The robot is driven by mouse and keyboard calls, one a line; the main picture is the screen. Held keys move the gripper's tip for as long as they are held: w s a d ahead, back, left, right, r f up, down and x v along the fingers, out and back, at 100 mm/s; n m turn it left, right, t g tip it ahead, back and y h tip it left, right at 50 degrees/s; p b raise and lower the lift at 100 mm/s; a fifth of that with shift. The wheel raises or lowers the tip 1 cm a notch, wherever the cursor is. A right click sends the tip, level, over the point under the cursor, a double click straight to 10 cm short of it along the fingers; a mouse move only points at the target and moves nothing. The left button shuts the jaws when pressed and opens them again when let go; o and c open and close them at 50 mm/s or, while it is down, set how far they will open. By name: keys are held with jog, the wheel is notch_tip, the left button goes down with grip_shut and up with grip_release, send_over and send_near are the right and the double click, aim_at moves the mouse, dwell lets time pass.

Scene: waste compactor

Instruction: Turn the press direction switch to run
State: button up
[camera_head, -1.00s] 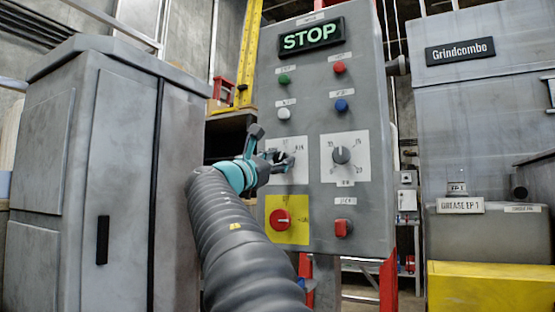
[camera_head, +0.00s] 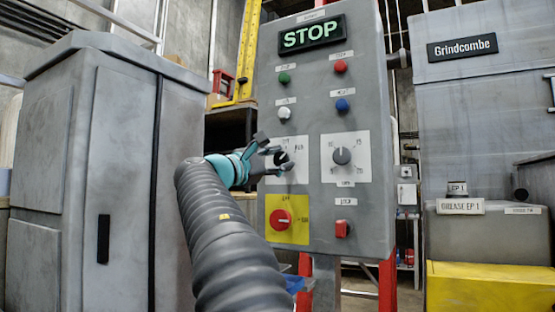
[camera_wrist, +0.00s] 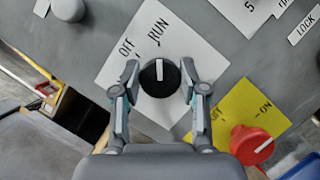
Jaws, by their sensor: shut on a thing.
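The press direction switch is a round black knob (camera_wrist: 159,92) with a white pointer line on a white plate marked OFF and RUN, seen in the wrist view. The pointer aims up in that view, toward the RUN mark. My gripper (camera_wrist: 159,78) has one finger on each side of the knob and is shut on it. In the camera_head view my gripper (camera_head: 277,158) is at the white plate (camera_head: 300,143) on the left of the grey panel, and the fingers partly hide the knob there.
The grey panel (camera_head: 300,226) shows a lit STOP sign (camera_head: 311,34) on top. A red knob (camera_head: 281,220) on a yellow plate sits below the switch. A second dial (camera_head: 342,156) is to the right. A grey cabinet (camera_head: 70,150) stands at left.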

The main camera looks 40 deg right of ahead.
jog(key=o, duration=1.1)
jog(key=shift+s+d, duration=0.1)
jog(key=w+v, duration=0.1)
jog(key=v, duration=1.1)
jog(key=shift+s, duration=0.4)
